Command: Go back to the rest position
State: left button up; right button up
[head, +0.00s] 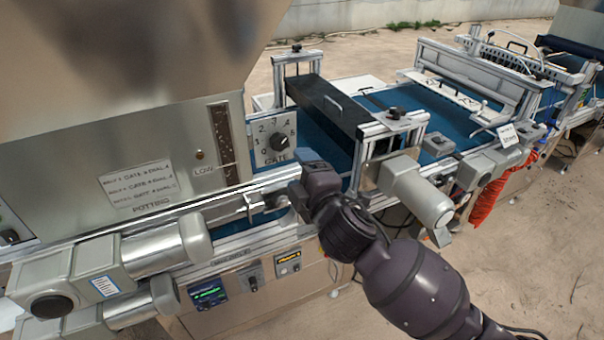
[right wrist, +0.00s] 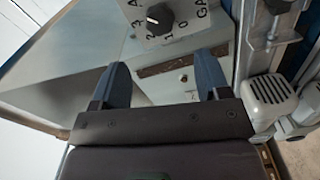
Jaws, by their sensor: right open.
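My right arm comes in from the lower right of the head view. The gate dial (right wrist: 160,18) also shows there, beyond the fingertips, and no contact is visible. The left gripper is in neither view.
The metal potting hopper (head: 130,90) fills the left. A motor (head: 415,190) sticks out right of my wrist. A blue conveyor belt (head: 440,105) runs to the back right under a black cover (head: 325,100). Bare ground (head: 530,260) is free at the lower right.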

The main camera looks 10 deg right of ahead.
jog(key=shift+s, duration=0.15)
dwell(0.4)
jog(key=s+d+f+m+g+h, duration=0.1)
jog(key=s+d+f+m, duration=0.1)
jog(key=d+f+m, duration=0.35)
jog(key=s+d+f+m+h+b, duration=0.1)
jog(key=s+d+f+m, duration=0.1)
jog(key=d+f+m, duration=0.3)
jog(key=s+d+f+m+g+h, duration=0.1)
jog(key=s+d+f+m, duration=0.25)
jog(key=f, duration=0.25)
jog(key=s+d+f+m+g+h, duration=0.1)
jog(key=s+d+f+m, duration=0.1)
jog(key=s+d+f, duration=0.2)
jog(key=s+d+f+m+g+h, duration=0.2)
jog(key=s+d+f, duration=0.3)
jog(key=s+f, duration=0.5)
jog(key=shift+s+f+m+b, duration=0.15)
jog(key=shift+s+m+b, duration=0.25)
jog(key=shift+s, duration=0.55)
